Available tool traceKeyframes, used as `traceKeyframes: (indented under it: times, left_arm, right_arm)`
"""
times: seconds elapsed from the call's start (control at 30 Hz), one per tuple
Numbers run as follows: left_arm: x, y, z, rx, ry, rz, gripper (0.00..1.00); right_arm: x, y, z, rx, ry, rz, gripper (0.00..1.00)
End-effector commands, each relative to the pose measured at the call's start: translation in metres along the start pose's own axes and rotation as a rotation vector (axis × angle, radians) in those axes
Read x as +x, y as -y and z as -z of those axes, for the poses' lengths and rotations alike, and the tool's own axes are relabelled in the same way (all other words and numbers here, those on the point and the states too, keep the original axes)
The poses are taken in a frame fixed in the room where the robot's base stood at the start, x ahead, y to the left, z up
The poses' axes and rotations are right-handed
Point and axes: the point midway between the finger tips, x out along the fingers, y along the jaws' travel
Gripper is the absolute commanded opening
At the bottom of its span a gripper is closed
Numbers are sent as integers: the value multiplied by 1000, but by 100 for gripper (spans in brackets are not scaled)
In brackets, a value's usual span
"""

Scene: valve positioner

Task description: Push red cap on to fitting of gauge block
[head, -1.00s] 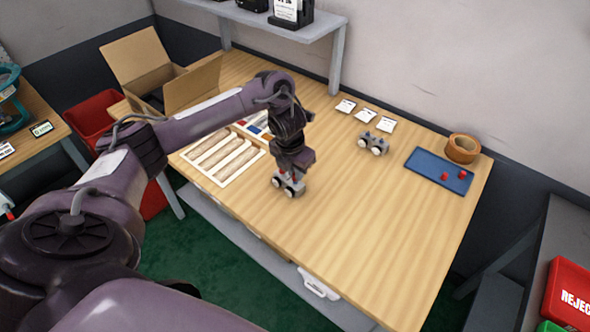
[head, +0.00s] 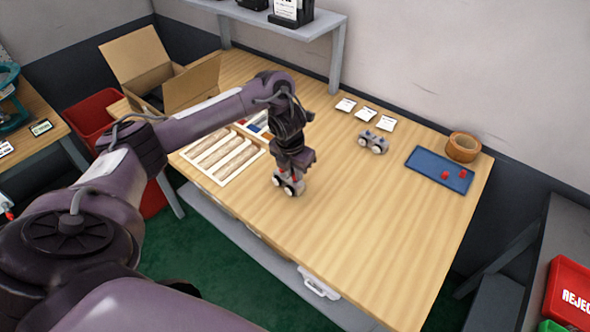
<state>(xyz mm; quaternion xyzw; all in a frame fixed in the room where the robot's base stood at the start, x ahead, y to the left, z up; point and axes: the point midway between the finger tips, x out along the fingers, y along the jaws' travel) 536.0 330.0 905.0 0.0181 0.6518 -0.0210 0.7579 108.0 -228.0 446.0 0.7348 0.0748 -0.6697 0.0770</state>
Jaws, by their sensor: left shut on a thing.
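My left gripper (head: 288,172) points down at a small grey gauge block (head: 299,188) near the middle of the table. The block has round white gauge faces on its front. Small red parts show at the fingertips, right at the top of the block; my gripper is shut on a red cap (head: 294,179) there. The fingers hide most of the cap and the fitting, so I cannot tell how far the cap sits on it. My right gripper is not in view.
A second gauge block (head: 373,142) stands farther back. A sectioned white tray (head: 217,178) and open carton (head: 190,88) are at left. The table's front right is clear.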

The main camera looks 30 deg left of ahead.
Motion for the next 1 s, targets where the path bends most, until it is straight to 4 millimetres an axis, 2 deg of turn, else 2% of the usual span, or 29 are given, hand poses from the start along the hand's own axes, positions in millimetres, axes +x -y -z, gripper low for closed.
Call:
traceKeyframes:
  times: [0.5,0.53,0.7,1.0]
  left_arm:
    - [9,0,1,0,-1,0,0]
    - [8,0,1,0,0,0,15]
    - [8,0,1,0,0,0,37]
    - [5,0,1,0,1,0,38]
  right_arm:
    - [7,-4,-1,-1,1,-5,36]
    - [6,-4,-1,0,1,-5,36]
    - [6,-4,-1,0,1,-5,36]
    - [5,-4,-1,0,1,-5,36]
